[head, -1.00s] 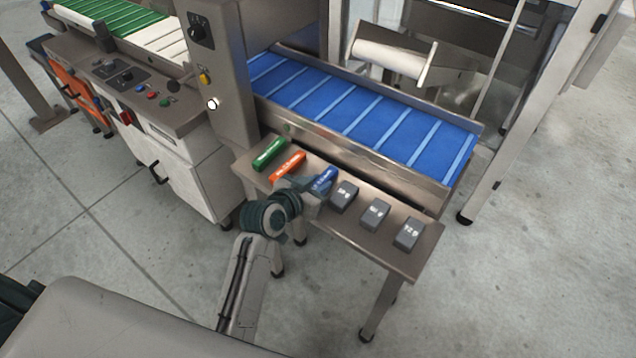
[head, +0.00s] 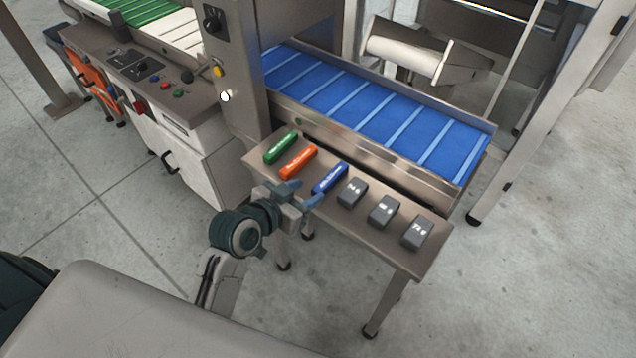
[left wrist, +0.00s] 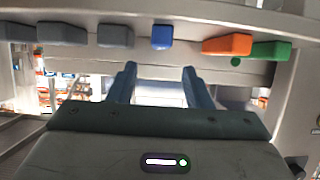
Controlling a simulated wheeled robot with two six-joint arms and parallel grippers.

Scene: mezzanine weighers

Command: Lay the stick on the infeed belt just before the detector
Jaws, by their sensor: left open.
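Three labelled sticks lie on a narrow steel shelf (head: 385,240): green (head: 281,147), orange (head: 298,162) and blue (head: 330,178). They also show at the top of the left wrist view as blue (left wrist: 162,37), orange (left wrist: 227,45) and green (left wrist: 270,52). My left gripper (head: 305,194) is open and empty at the shelf's front edge, just short of the blue stick. Its two fingers (left wrist: 159,72) stand apart in the left wrist view. A blue slatted belt (head: 370,110) runs behind the shelf into the grey detector housing (head: 245,75). My right gripper is not visible.
Three dark grey weights (head: 383,211) sit on the shelf right of the blue stick. A raised steel side rail (head: 370,150) stands between shelf and belt. A green and white belt (head: 150,20) lies beyond the housing. The blue belt is bare.

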